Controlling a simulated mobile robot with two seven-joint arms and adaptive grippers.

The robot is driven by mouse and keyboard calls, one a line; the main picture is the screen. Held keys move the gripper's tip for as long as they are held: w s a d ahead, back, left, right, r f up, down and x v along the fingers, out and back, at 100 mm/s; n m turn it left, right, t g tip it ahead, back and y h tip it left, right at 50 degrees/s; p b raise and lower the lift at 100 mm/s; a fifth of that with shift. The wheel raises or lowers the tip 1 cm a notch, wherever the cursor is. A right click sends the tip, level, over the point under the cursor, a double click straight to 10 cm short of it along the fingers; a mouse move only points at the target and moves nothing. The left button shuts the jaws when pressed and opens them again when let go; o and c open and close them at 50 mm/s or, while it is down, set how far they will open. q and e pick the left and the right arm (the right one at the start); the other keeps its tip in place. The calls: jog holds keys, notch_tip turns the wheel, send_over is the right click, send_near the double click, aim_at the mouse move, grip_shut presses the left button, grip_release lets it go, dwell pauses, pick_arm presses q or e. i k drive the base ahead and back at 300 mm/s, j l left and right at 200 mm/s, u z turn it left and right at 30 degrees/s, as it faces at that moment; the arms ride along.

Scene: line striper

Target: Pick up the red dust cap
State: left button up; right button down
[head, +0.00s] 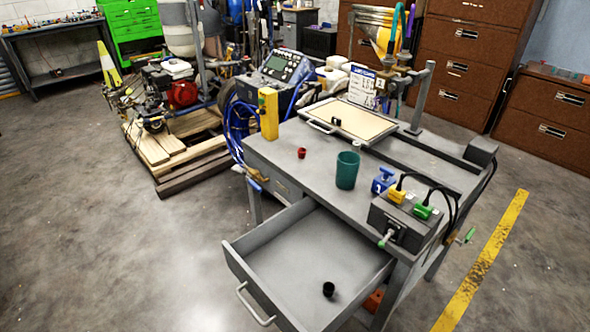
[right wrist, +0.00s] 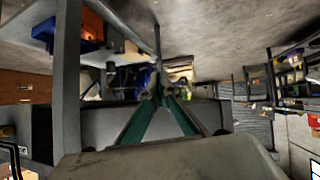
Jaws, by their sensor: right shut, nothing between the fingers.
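The small red dust cap (head: 301,153) stands on the grey workbench top (head: 283,172), near its left edge, in the head view. I cannot make it out in the right wrist view. My right gripper (right wrist: 161,95) shows in the right wrist view, its fingers meeting at the tips with nothing between them. It is apart from the cap, and the head view does not show it. My left gripper is in neither view.
A teal cup (head: 347,170) stands right of the cap, and a yellow post (head: 268,114) behind it. The open drawer (head: 285,260) juts out in front, holding a black cap (head: 328,289). A connector box (head: 402,222) sits at the bench's right.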

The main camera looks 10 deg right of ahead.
aim_at(302, 154)
jog(key=k+z, duration=0.1)
jog(key=k, duration=0.5)
jog(key=z, duration=1.4)
jog(key=j+z, duration=0.25)
jog(key=j, duration=1.3)
jog(key=k+j, duration=0.15)
jog(key=j, duration=0.55)
